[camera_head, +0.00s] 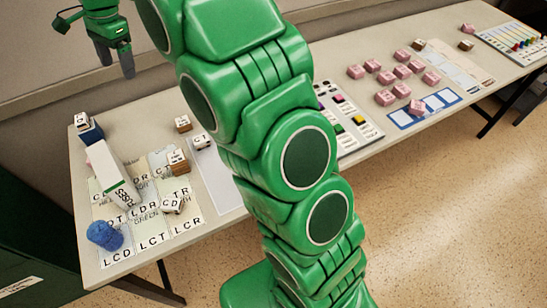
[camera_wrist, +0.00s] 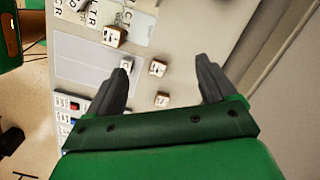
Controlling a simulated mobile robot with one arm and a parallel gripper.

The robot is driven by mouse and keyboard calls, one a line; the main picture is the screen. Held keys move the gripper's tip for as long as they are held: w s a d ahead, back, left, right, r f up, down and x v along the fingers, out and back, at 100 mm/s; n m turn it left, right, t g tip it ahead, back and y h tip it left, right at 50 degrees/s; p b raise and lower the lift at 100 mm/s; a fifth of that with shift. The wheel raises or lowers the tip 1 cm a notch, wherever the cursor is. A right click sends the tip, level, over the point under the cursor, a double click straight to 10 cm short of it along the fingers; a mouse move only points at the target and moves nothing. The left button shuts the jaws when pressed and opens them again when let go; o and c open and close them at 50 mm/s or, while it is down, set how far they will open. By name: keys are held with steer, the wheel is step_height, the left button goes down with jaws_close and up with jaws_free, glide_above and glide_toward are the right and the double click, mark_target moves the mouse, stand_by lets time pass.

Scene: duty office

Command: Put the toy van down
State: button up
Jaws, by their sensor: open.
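My gripper (camera_head: 114,58) is raised at the upper left of the head view, above the back of the table. The wrist view shows its two dark fingers (camera_wrist: 165,82) spread apart with nothing held between them. I cannot surely make out a toy van in either view. A long white object with a green band (camera_head: 112,178) lies on the lettered mat (camera_head: 152,240) at the left. A blue rounded object (camera_head: 103,235) sits at the mat's front left corner. A dark blue piece (camera_head: 90,132) with a white lettered cube stands at the back left.
Lettered cubes (camera_head: 183,124) stand around the mat; some show below my gripper in the wrist view (camera_wrist: 158,68). A pale blank sheet (camera_head: 217,178) lies beside the mat. Several pink blocks (camera_head: 385,97) and trays lie to the right. A wall runs behind the table (camera_head: 130,114).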

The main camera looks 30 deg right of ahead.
steer(key=s+d+n, duration=0.3)
steer(key=s+d, duration=0.2)
steer(key=s, duration=0.5)
steer(key=s+d+r+n+h, duration=0.1)
steer(key=s+d+n, duration=0.1)
steer(key=s+d, duration=0.6)
steer(key=s+d+n, duration=0.3)
steer(key=s, duration=0.9)
steer(key=s+d+f+n, duration=0.2)
steer(key=s, duration=0.5)
steer(key=s+d+f+n+g+h, duration=0.1)
steer(key=s+f+n, duration=0.1)
steer(key=s, duration=0.5)
steer(key=shift+s+d+f, duration=0.25)
steer(key=shift+s+d, duration=0.05)
steer(key=shift+d, duration=0.1)
